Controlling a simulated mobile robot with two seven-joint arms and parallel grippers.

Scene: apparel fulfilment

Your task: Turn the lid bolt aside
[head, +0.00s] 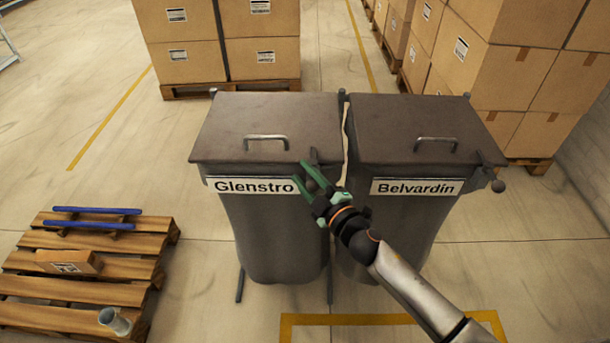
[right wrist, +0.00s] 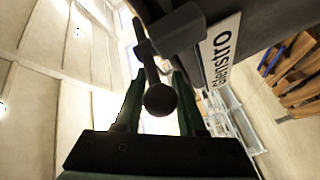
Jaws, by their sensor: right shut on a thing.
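The grey bin labelled Glenstro (head: 280,235) stands upright with its brown lid (head: 255,118) down. Its lid bolt (head: 314,156) is at the lid's front right corner, partly hidden by my gripper. My right gripper (head: 299,171) reaches in from the lower right, at the bin's front beside the label. In the right wrist view, the bolt's dark round knob (right wrist: 160,100) sits between the green fingers of my right gripper (right wrist: 159,73), which are shut on the bolt. The bolt's bracket (right wrist: 178,30) shows beyond. My left gripper is not in view.
A matching bin labelled Belvardín (head: 400,225) stands close on the right, its own bolt knob (head: 498,186) at its right corner. A wooden pallet (head: 85,290) with blue bars and a small box lies at left. Carton stacks (head: 510,70) stand behind.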

